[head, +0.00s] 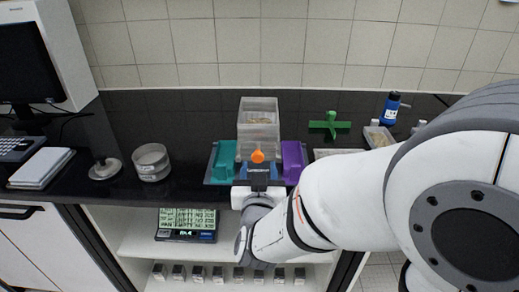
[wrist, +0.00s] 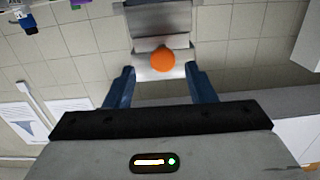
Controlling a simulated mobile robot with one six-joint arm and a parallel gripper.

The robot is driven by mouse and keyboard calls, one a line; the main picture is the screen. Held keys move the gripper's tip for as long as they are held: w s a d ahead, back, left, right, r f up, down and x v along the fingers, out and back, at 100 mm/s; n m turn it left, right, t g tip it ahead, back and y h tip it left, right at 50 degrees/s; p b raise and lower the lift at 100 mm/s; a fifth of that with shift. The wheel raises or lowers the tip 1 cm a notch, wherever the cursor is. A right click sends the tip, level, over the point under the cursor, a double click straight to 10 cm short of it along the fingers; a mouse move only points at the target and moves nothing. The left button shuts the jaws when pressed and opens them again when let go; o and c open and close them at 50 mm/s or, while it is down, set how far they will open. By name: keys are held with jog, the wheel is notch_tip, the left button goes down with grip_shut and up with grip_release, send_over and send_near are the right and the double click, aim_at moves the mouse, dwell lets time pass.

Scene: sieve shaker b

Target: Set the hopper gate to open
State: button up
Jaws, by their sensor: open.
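The hopper (head: 258,118) is a clear box with some brownish contents, standing at the back of the dark counter. An orange knob (head: 257,156) shows low on its front. In the wrist view the orange knob (wrist: 162,60) is in front of a grey metal part (wrist: 160,22). I take the knob to be the gate's handle, but cannot tell the gate's position. My gripper (head: 258,172) is at the knob in the head view. In the wrist view its two blue fingers (wrist: 159,76) are apart, one on each side of the knob, with gaps visible; it holds nothing.
A teal tray (head: 223,162) and a purple tray (head: 292,160) flank the hopper. A green cross-shaped handle (head: 330,125) and a blue bottle (head: 390,108) are to the right. A lit display (head: 186,225) sits on the shelf below.

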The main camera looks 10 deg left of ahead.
aim_at(257, 158)
jog(key=shift+s+a, duration=0.15)
jog(key=shift+s, duration=0.05)
jog(key=shift+w+r+t, duration=0.1)
jog(key=shift+w+t, duration=0.1)
jog(key=shift+t, duration=0.1)
jog(key=p+x, duration=0.1)
jog(key=x, duration=0.6)
jog(key=shift+w+a, duration=0.1)
jog(key=shift+w, duration=0.05)
grip_shut()
